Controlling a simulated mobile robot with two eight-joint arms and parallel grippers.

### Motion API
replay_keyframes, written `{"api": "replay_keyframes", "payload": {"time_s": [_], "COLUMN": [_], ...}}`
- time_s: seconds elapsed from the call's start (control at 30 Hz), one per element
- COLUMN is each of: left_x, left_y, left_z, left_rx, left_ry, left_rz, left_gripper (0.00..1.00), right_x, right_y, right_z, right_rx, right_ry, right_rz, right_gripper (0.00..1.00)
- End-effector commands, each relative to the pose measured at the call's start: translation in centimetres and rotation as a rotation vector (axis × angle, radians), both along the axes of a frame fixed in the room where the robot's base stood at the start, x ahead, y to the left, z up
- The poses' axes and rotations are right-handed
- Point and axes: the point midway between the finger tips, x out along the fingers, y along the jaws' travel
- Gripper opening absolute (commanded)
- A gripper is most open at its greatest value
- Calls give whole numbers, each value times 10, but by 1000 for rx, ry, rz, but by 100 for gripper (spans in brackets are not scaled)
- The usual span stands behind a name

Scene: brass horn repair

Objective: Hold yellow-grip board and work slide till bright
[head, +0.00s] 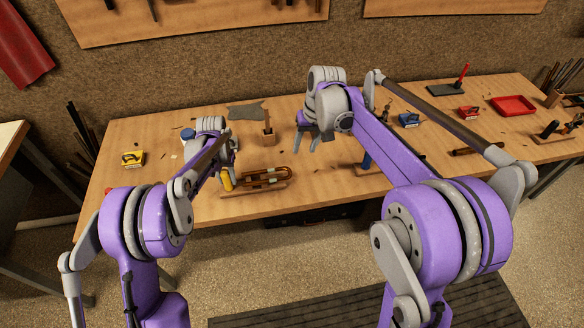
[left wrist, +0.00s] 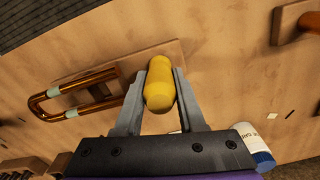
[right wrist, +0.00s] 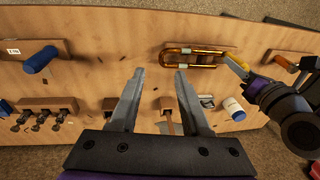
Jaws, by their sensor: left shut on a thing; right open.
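The yellow grip (left wrist: 160,85) of the board stands upright between the fingers of my left gripper (left wrist: 155,90), which is shut on it. The wooden board (left wrist: 112,68) lies on the bench; its edge also shows in the head view (head: 240,192). The slide (left wrist: 75,95), a U-shaped copper-brown tube with pale bands, lies on the board beside the grip. It shows in the head view (head: 265,177) and at the top of the right wrist view (right wrist: 190,58). My right gripper (right wrist: 160,80) is open and empty above the bench, behind and right of the slide in the head view (head: 307,142).
A white bottle with a blue cap (right wrist: 233,108) stands near my left gripper. A wooden block with an upright tool (head: 268,138) and a grey cloth (head: 246,111) lie behind the slide. A blue-handled tool (right wrist: 42,60) stands on another board.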

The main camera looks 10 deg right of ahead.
Motion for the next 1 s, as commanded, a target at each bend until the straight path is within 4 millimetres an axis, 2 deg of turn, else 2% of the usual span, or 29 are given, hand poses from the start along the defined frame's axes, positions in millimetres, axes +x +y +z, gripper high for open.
{"api": "replay_keyframes", "payload": {"time_s": [0.03,0.1,0.33,0.57,1.0], "left_x": [0,0,0,0,0], "left_y": [0,0,0,0,0], "left_z": [0,0,0,0,0], "left_rx": [0,0,0,0,0], "left_ry": [0,0,0,0,0], "left_rz": [0,0,0,0,0], "left_gripper": [0,0,0,0,0], "right_x": [13,26,50,54,53], "right_y": [1,2,5,8,24], "right_z": [-7,-16,-37,-53,-134], "right_rx": [7,17,36,41,41], "right_ry": [19,44,97,107,105], "right_rz": [3,6,17,19,19], "right_gripper": [47,47,47,47,47]}}
